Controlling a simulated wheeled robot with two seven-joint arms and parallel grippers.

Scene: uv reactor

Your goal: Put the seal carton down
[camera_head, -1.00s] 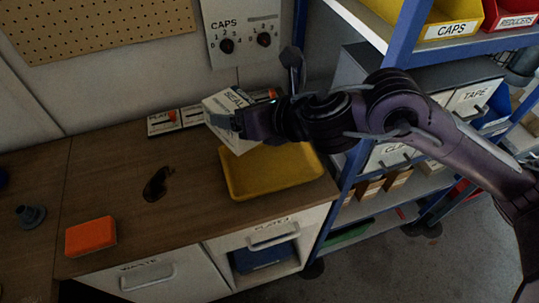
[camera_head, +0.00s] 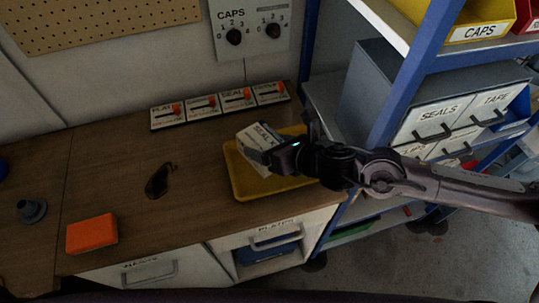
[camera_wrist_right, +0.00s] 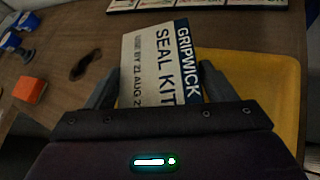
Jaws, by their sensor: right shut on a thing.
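The seal carton (camera_head: 258,138) is a white box marked with seal lettering. In the right wrist view the carton (camera_wrist_right: 160,65) reads "GRIPWICK SEAL KIT" with a use-by date. My right gripper (camera_head: 268,150) is shut on it, with a finger on each side. The carton is tilted and over the left part of the yellow tray (camera_head: 237,183); I cannot tell whether it touches the tray. The tray also shows beneath it in the right wrist view (camera_wrist_right: 278,75). My left gripper is not in view.
An orange block (camera_head: 91,235), a dark stain-like patch (camera_head: 159,181) and a grey-blue flanged part (camera_head: 31,211) are on the wooden bench (camera_head: 190,215). Several labelled switch cards (camera_head: 220,103) line the back. A blue-framed shelf (camera_head: 395,90) stands close on the right.

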